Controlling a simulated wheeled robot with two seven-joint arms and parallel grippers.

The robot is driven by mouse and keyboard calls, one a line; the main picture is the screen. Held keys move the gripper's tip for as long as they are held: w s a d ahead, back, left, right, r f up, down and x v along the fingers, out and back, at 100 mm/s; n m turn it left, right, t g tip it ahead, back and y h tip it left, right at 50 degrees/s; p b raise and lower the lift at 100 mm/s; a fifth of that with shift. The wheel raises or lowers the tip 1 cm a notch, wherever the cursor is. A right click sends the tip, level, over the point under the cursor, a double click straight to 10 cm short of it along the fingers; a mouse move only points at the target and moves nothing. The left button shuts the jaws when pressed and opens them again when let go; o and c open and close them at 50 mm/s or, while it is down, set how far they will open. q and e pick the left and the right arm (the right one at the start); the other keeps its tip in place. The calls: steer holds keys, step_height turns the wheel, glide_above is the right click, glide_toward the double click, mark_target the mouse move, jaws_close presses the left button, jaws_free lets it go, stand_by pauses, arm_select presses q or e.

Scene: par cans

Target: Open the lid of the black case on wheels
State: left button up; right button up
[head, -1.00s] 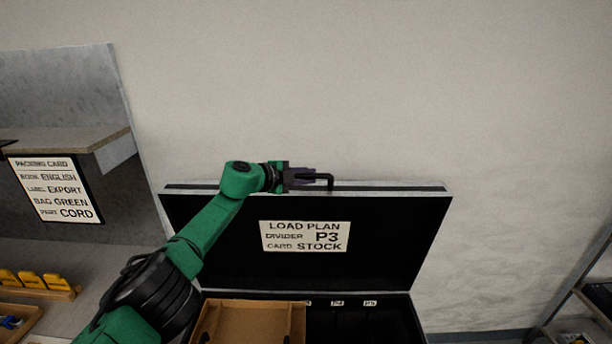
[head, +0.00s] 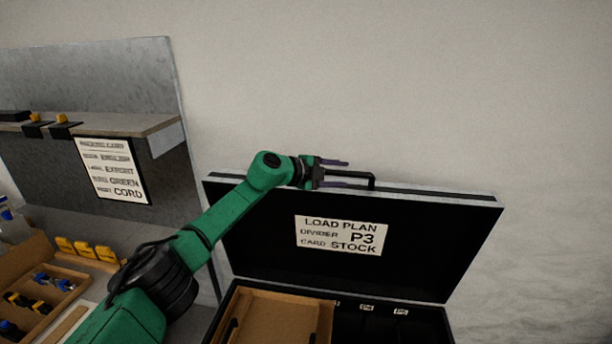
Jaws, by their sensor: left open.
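The black case's lid (head: 270,240) stands raised, tilted back near the wall, with its black inside facing me. A white load plan card (head: 342,235) is on it. A dark handle (head: 358,177) sits at the lid's top edge. My left gripper (head: 347,173) is open at the handle, its purple fingers spread apart, one above the other in the picture. Whether it touches the handle I cannot tell. My right gripper is out of view.
A grey panel with a shelf (head: 150,124) and a packing card (head: 112,170) stands at left. Yellow items (head: 85,249) and a tray of small parts (head: 40,295) lie on the bench there. The wall right of the lid is bare.

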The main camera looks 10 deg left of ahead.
arm_select(q)
steer(key=b+v, duration=0.4)
steer(key=v, duration=0.7)
steer(key=shift+a, duration=0.1)
